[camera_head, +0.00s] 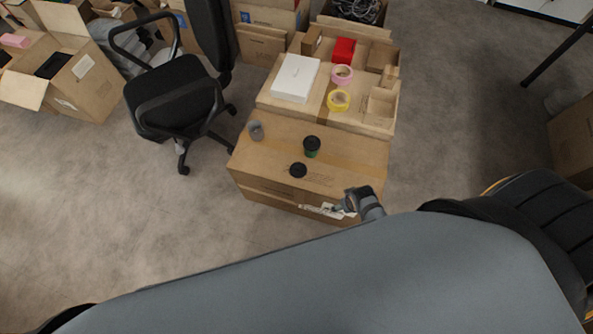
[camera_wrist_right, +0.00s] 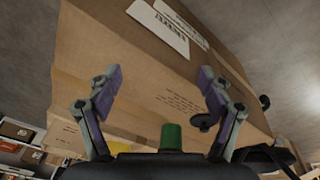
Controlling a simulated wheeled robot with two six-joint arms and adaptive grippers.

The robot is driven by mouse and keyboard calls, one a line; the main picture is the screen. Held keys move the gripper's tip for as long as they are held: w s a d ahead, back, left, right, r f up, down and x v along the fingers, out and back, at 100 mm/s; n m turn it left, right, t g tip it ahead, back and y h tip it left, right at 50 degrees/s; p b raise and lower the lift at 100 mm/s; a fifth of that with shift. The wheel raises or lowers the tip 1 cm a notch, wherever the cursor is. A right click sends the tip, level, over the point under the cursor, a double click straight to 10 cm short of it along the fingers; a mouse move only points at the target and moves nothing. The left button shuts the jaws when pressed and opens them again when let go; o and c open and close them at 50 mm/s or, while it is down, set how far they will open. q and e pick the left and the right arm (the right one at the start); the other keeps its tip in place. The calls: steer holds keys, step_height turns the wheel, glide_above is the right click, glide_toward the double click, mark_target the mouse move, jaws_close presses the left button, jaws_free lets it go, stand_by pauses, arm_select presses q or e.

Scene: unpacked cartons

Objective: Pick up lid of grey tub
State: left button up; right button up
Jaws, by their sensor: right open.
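A grey tub (camera_head: 256,131) stands near the left back edge of the top of a large cardboard carton (camera_head: 262,160). A round black lid (camera_head: 298,170) lies on the carton toward its front; whether it belongs to the grey tub I cannot tell. A green tub with a black top (camera_head: 311,147) stands behind it. My right gripper (camera_head: 352,200) is at the carton's front right corner, empty. In the right wrist view its fingers (camera_wrist_right: 162,88) are spread wide, with the carton beyond. A green cylinder (camera_wrist_right: 171,136) shows low between them, and a small dark disc (camera_wrist_right: 201,122) is partly behind one finger.
Behind the carton, an open box (camera_head: 268,105) holds a white box (camera_head: 295,78), a red block (camera_head: 344,50), a pink tape roll (camera_head: 342,75) and a yellow one (camera_head: 339,100). A black chair (camera_head: 170,100) stands left. The floor is clear at lower left.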

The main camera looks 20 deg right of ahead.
steer(key=w+a+r+m+b, duration=0.2)
steer(key=w+r, duration=0.3)
steer(key=r, duration=0.5)
steer(key=m+g+b, duration=0.1)
steer(key=m+g, duration=0.1)
steer(key=m, duration=2.4)
glide_toward(299, 167)
arm_select(q)
step_height(299, 167, down, 10)
steer(key=b, duration=0.6)
arm_select(e)
steer(key=shift+y, duration=0.4)
step_height(299, 167, down, 5)
steer(key=shift+w+d+f, duration=0.1)
steer(key=shift+w, duration=0.05)
steer(key=shift+b, duration=0.3)
steer(key=shift+f, duration=0.1)
steer(key=f+b, duration=0.1)
steer(key=b, duration=0.1)
steer(key=f+b, duration=0.2)
steer(key=shift+d, duration=0.25)
steer(key=shift+f+b, duration=0.85)
steer(key=shift+b, duration=0.25)
arm_select(q)
steer(key=w+r, duration=0.1)
steer(key=w, duration=1)
steer(key=shift+w+d+r, duration=0.15)
steer(key=shift+d+r, duration=0.05)
steer(key=shift+d, duration=0.1)
